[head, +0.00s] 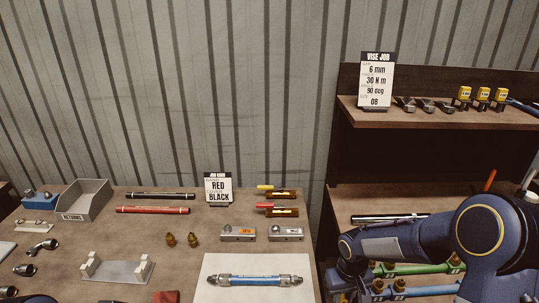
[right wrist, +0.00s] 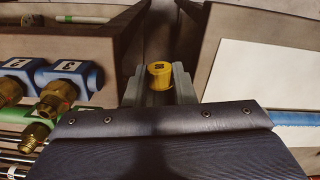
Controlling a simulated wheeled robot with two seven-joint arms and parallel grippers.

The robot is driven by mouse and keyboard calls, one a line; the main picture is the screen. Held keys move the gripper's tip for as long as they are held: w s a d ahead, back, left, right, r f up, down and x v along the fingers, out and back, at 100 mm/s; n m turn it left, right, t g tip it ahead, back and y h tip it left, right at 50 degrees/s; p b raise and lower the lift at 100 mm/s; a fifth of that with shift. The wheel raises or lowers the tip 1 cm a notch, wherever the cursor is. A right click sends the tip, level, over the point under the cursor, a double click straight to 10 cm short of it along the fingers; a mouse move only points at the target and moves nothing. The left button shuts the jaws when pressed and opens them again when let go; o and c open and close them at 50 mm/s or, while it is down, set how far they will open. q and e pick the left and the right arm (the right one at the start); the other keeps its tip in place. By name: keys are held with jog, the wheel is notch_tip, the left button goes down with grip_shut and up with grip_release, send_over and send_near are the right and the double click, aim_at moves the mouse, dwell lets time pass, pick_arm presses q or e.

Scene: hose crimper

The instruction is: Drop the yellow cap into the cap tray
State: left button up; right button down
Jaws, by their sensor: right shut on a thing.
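The yellow cap (right wrist: 159,75) is between the two grey fingertips of my right gripper (right wrist: 160,84) in the right wrist view. The gripper is shut on it and holds it over the dark gap between two wooden surfaces. In the head view my right arm comes in from the lower right; its fingertips and the cap cannot be made out there. I cannot identify a cap tray in either view. A grey bin marked RETURNS (head: 84,203) stands at the left of the bench. My left gripper is not in view.
The bench holds a white mat (head: 222,294) with a blue hose (head: 255,281), pens, brass fittings (head: 181,240) and a grey stand (head: 117,271). A shelf unit (head: 440,116) stands right. Blue numbered holders with brass fittings (right wrist: 58,95) are close left of my right gripper.

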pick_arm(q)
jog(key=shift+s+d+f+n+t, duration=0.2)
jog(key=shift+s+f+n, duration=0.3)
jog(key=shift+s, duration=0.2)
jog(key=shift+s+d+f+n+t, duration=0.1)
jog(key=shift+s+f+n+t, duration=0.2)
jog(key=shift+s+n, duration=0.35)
pick_arm(e)
jog(key=shift+s+d+f+m, duration=0.25)
jog(key=shift+s+m, duration=0.25)
jog(key=shift+m, duration=0.5)
